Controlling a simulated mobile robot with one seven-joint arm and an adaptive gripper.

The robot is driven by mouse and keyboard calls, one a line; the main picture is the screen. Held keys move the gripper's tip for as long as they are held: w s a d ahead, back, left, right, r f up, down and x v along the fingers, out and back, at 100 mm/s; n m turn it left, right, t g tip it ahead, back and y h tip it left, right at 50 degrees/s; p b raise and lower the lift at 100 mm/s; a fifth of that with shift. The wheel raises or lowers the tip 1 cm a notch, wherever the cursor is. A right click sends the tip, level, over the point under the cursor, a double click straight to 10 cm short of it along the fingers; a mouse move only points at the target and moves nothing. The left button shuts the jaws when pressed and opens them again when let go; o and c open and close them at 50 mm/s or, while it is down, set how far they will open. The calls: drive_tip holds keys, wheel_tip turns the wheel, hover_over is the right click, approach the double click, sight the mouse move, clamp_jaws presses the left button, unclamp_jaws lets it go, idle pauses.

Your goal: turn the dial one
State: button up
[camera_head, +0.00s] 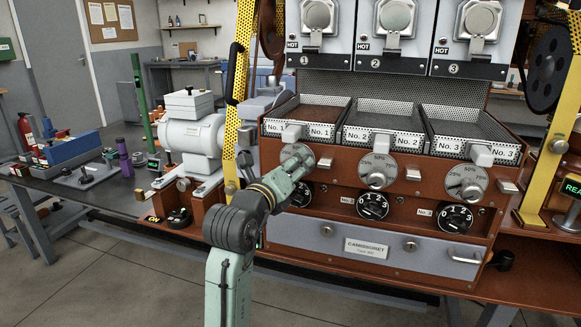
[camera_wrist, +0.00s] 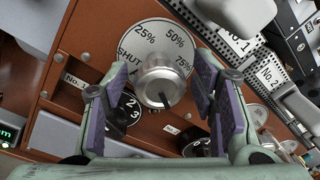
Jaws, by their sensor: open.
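The leftmost silver percent dial (camera_head: 297,153) is on the reddish-brown front panel, under the No. 1 tray, partly covered by my gripper in the head view. In the wrist view its round plate (camera_wrist: 150,40) reads 25%, 50%, 75% and SHUT, and its silver knob (camera_wrist: 162,82) has a dark pointer line toward the bottom of the picture. My gripper (camera_wrist: 155,90) is open, with one purple-padded finger on each side of the knob in the picture. Gaps show on both sides; I cannot tell how deep the fingers reach. It also shows in the head view (camera_head: 292,170).
A black numbered dial (camera_wrist: 128,112) sits close below, partly behind the left finger. Two similar percent dials, the middle one (camera_head: 378,170) and the right one (camera_head: 466,183), are to the right. Grey blocks (camera_head: 292,132) jut out above the dials. A yellow perforated post (camera_head: 243,90) stands left.

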drive_tip(key=c, duration=1.1)
drive_tip(key=shift+c, duration=0.3)
